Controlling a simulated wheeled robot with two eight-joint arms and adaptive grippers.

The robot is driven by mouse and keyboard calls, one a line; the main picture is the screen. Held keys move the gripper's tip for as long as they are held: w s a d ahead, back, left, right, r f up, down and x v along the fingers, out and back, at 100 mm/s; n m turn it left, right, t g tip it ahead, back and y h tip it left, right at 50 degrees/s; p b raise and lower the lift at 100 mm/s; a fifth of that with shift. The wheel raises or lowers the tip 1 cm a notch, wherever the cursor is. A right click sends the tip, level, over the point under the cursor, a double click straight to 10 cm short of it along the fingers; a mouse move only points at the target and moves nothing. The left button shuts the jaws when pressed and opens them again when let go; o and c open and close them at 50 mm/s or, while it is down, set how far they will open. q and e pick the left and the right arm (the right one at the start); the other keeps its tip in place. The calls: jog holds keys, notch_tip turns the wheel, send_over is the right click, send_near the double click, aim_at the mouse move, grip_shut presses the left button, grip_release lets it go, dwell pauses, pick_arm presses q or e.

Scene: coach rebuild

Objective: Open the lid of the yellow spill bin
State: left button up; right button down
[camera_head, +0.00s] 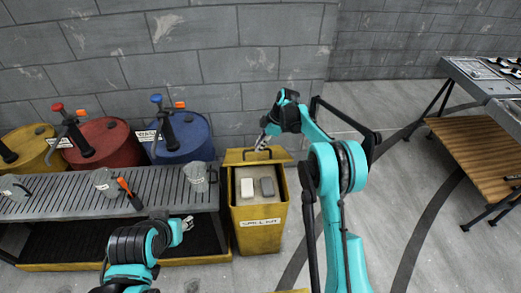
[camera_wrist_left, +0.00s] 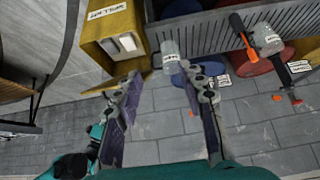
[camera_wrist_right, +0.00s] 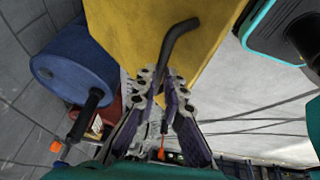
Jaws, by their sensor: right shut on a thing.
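The yellow spill bin (camera_head: 258,238) stands on the floor at the right end of the grated bench. Its lid (camera_head: 236,157) is raised at the back, and a white block (camera_head: 247,187) and a grey block (camera_head: 267,186) show inside. My right gripper (camera_head: 263,142) is at the lid's top edge. In the right wrist view my right gripper (camera_wrist_right: 160,80) is shut on the dark lid handle (camera_wrist_right: 177,38), in front of the yellow lid (camera_wrist_right: 130,25). My left gripper (camera_wrist_left: 163,80) is open and empty; the bin also shows in the left wrist view (camera_wrist_left: 90,50).
The grated bench (camera_head: 60,208) left of the bin carries metal jugs, one (camera_head: 196,174) near its right end. Blue (camera_head: 183,140), red (camera_head: 103,143) and yellow drums stand behind it. The floor right of the bin is clear up to a wooden-shelved table (camera_head: 470,150).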

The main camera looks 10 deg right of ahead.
dwell(0.3)
pick_arm(q)
jog(key=shift+w, duration=0.2)
grip_shut()
jog(key=n+t, duration=0.6)
jog(key=n, duration=3)
send_over(251, 162)
jog(key=s, duration=0.8)
notch_tip(251, 162, down, 11)
jog(key=x, duration=0.9)
jog(key=shift+w+d, duration=0.1)
jog(key=shift+w, duration=0.05)
